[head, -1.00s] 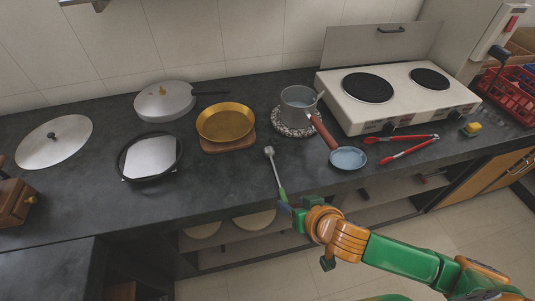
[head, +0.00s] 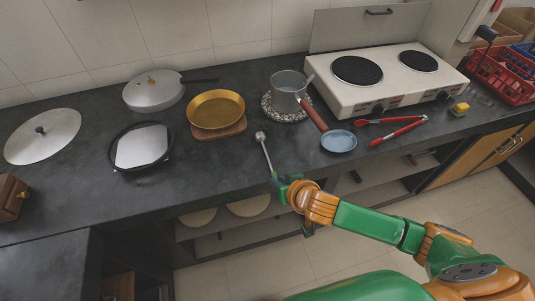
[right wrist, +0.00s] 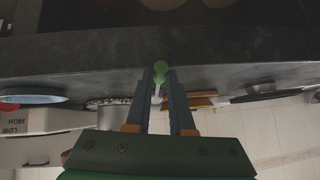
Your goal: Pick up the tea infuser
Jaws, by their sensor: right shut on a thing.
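The tea infuser (head: 264,148) is a small steel ball on a thin handle with a green end. In the head view it lies over the dark counter (head: 210,165) near the front edge, ball pointing away from me. I cannot tell whether it still touches the counter. My right gripper (head: 279,182) is shut on its green handle end at the counter's edge, hiding most of that part. In the right wrist view the green end (right wrist: 160,67) shows between the blue fingers of the right gripper (right wrist: 164,78). My left gripper is not in view.
A gold pan (head: 217,110) on a wooden board and a grey saucepan (head: 287,91) on a speckled trivet stand behind. A blue dish (head: 338,141) and red tongs (head: 398,129) lie to the right.

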